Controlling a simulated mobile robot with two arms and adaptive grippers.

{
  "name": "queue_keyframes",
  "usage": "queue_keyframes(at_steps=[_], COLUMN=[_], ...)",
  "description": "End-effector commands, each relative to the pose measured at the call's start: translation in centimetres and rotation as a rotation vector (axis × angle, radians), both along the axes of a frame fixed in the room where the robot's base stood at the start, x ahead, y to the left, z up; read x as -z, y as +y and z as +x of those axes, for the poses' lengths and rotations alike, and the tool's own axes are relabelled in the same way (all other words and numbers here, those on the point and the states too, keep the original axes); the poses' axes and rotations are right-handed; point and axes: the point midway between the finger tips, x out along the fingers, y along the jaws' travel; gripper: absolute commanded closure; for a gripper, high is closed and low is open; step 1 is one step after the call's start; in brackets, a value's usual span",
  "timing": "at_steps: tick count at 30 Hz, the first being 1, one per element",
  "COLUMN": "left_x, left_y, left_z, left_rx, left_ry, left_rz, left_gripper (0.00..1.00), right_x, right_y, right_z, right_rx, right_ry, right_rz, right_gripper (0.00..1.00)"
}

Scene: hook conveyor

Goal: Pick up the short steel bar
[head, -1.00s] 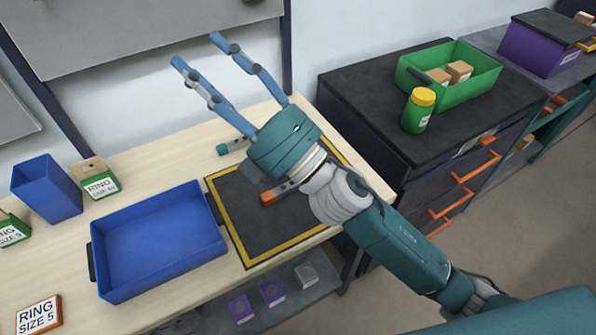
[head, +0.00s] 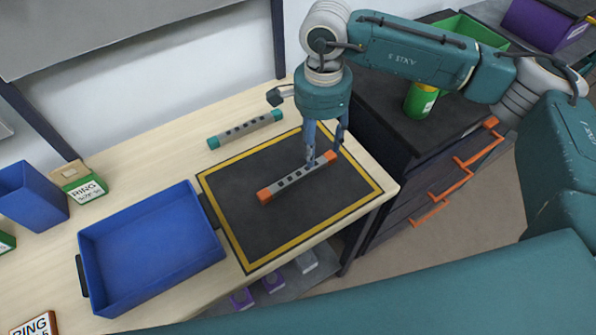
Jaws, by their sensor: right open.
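A grey steel bar with dark square holes and orange ends (head: 288,181) lies on the black mat with a yellow border (head: 250,225). A similar bar with teal ends (head: 246,129) lies on the bare wood behind the mat. I cannot tell for sure which is shorter. My right gripper (head: 325,153) points down over the right part of the orange-ended bar, open, with a blue finger in front of the bar and another near its right end. I cannot tell whether the fingers touch it. My left gripper is out of view.
An empty blue tray (head: 150,292) stands left of the mat, with a blue bin (head: 30,195) and a ring box (head: 78,182) behind it. A dark cabinet (head: 400,185) with orange handles stands to the right, bearing a green jar (head: 420,100) and a green crate (head: 470,28).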

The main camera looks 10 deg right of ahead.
Motion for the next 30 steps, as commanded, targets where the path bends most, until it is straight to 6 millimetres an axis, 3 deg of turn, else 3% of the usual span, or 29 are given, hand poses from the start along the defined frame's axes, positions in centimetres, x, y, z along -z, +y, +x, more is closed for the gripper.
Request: queue_keyframes(at_steps=[4, 11, 15, 19, 28, 30], left_x=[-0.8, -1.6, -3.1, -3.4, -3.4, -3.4], left_y=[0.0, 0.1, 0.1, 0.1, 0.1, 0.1], left_z=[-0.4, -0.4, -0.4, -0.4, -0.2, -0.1], left_rx=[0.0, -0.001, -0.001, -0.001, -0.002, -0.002], left_ry=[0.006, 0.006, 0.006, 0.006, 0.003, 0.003], left_rz=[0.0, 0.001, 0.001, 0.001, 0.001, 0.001], left_gripper=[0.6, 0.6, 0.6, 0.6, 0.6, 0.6], right_x=[2.2, 3.8, 5.9, 7.7, 8.5, 8.4], right_y=[0.1, 0.1, -0.1, 0.0, 0.0, 0.0], right_z=[0.0, 0.0, 0.3, 0.4, 0.4, 0.4], right_rx=[0.002, 0.002, 0.001, 0.002, 0.0, 0.0], right_ry=[0.003, 0.004, 0.007, 0.004, 0.001, 0.001], right_rz=[0.003, 0.004, 0.004, 0.006, 0.006, 0.006], right_gripper=[0.49, 0.49, 0.49, 0.49, 0.49, 0.61])
